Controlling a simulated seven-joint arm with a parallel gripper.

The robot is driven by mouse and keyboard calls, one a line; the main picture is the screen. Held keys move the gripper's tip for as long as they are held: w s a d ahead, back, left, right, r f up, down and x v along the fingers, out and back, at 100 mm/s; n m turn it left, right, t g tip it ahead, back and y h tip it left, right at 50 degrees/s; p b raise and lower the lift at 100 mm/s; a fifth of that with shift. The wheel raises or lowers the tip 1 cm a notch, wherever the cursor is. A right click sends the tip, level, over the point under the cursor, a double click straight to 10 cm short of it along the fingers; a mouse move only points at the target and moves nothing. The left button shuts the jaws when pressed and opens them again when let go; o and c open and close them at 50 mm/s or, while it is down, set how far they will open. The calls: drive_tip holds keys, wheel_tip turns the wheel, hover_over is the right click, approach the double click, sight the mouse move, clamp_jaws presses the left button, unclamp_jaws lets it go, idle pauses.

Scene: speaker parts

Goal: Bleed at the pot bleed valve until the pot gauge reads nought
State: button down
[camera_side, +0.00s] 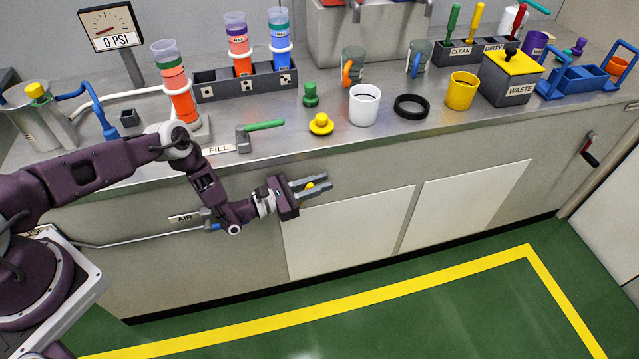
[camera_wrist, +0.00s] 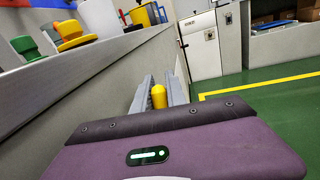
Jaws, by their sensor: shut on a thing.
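The gauge (camera_side: 112,28) on a post at the back left reads "0 PSI". A grey metal pot (camera_side: 40,125) stands at the counter's far left with a yellow part (camera_side: 37,92) on top. I cannot tell which part is the bleed valve. My gripper (camera_side: 314,184) is in front of the counter, below its top edge, well away from the pot. It is shut on a small yellow piece (camera_side: 309,187). In the wrist view the rounded yellow piece (camera_wrist: 159,97) shows between the fingers; its other end is hidden. The pot is not in the wrist view.
Several coloured cylinders, cups, a black ring (camera_side: 411,106), a yellow-lidded WASTE box (camera_side: 508,82) and a green-handled tool (camera_side: 258,131) occupy the counter. An AIR fitting (camera_side: 210,218) is on the cabinet front. The green floor is clear.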

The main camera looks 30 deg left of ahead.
idle(0.3)
wheel_tip(320, 180, down, 6)
drive_tip(key=w+d+m+g+y, duration=0.1)
drive_tip(key=w+d+g+y, duration=0.1)
drive_tip(key=g+y, duration=0.2)
drive_tip(key=shift+w+d+f+g+y, duration=0.25)
drive_tip(key=shift+g+y, duration=0.15)
drive_tip(key=shift+g, duration=0.6)
drive_tip(key=c, duration=1.3)
unclamp_jaws()
drive_tip(key=shift+c, duration=0.2)
drive_tip(key=v, duration=0.7)
